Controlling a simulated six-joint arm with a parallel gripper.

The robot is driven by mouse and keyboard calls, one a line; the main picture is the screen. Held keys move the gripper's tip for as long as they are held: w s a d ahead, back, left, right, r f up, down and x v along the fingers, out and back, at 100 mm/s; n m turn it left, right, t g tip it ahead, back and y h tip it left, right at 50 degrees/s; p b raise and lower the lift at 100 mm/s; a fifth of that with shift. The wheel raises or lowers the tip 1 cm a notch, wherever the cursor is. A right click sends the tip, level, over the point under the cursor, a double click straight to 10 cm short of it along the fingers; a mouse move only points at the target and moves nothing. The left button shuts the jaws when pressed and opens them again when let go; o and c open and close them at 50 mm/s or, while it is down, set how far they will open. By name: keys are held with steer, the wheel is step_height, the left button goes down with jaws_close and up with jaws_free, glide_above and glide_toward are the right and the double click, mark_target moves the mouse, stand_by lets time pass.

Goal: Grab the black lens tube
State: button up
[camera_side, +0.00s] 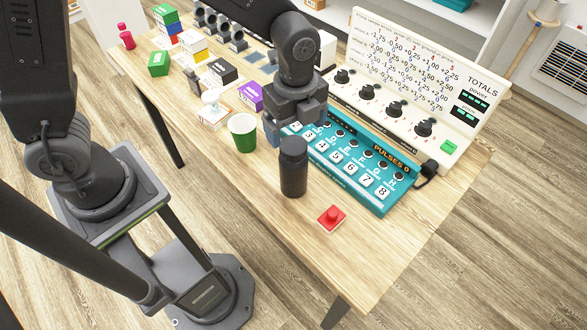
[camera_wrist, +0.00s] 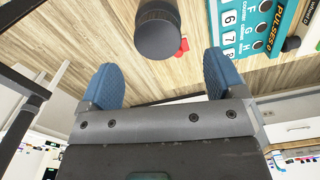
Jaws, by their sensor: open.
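The black lens tube (camera_side: 293,170) stands upright on the wooden table, in front of the teal panel. In the wrist view the tube (camera_wrist: 158,30) is at the top, cut off by the frame edge. The tube lies beyond the fingertips, lined up with the gap and apart from both.
The teal panel (camera_side: 345,160) with numbered keys is close on the right of the tube. A green cup (camera_side: 243,135) stands to the left. The table's front right is clear.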

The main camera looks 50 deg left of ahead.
mark_target(293, 145)
steer(key=shift+s+a+f, duration=0.1)
steer(key=shift+a+f, duration=0.05)
steer(key=shift+f, duration=2.9)
steer(key=shift+c, duration=0.2)
steer(key=c, duration=1.3)
